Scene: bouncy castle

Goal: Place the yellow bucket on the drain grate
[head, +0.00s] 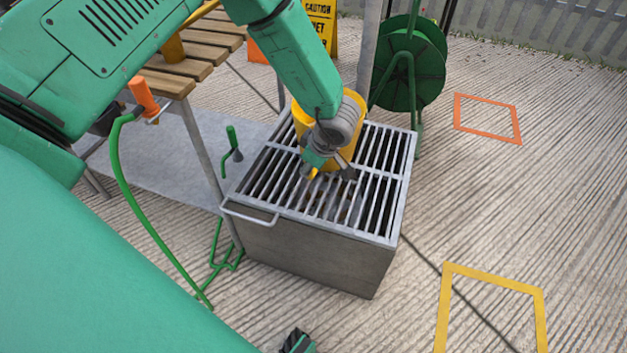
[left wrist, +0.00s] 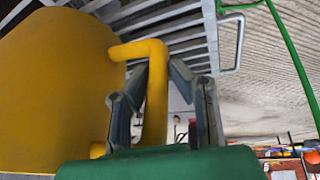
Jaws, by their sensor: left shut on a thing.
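The yellow bucket (head: 351,156) stands upright over the back middle of the metal drain grate (head: 284,190), on top of a grey box. Its base looks on or very close to the bars; I cannot tell whether it touches. My left gripper (head: 327,172) is at the near side of the bucket. In the left wrist view the bucket (left wrist: 50,90) fills the left side, and its bent side handle (left wrist: 155,100) passes between the fingers of my left gripper (left wrist: 165,85), which is shut on it. The arm hides part of the bucket. My right gripper is not in view.
A slatted wooden bench (head: 185,68) and a hose with orange nozzle (head: 143,95) are left of the grate. A green hose reel (head: 408,65) and yellow caution sign (head: 321,22) stand behind. Orange (head: 487,118) and yellow (head: 492,283) floor outlines mark open ground at right.

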